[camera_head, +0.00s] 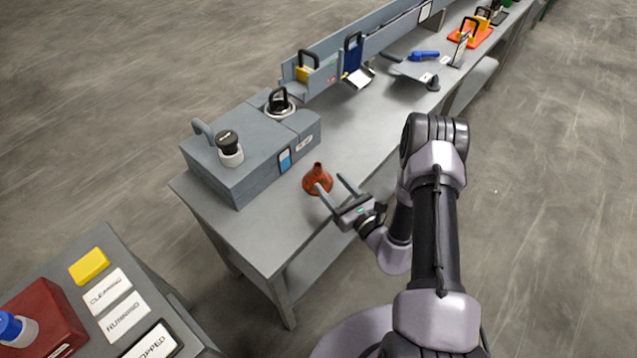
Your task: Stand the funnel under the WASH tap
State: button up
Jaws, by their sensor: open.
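An orange-red funnel (317,181) stands on the grey bench, wide end down and narrow end up, in front of a grey box unit. My gripper (329,181) is open at the funnel's right. One finger reaches the funnel's near side in the picture and the other lies to its right; I cannot tell whether they touch it. The grey box unit (238,172) has a curved grey pipe (203,130) and a black-topped white knob (229,148) on top. A small white label (304,143) sits on its front, too small to read. I cannot tell which part is the WASH tap.
The bench (263,235) is clear left of and in front of the funnel. A black-handled round piece (280,103) sits on the unit. A padlock (305,67), blue board (353,57) and blue tool (425,55) stand farther back. A side table (180,305) holds labelled cards.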

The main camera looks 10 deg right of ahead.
aim_at(322, 174)
jog(key=x, duration=0.4)
jog(key=shift+w+a+b, duration=0.1)
jog(key=shift+w+b, duration=0.05)
jog(key=shift+b, duration=0.2)
jog(key=b+x, duration=0.2)
jog(key=x, duration=0.3)
jog(key=shift+w+a+f, duration=0.1)
jog(key=shift+a, duration=0.2)
grip_shut()
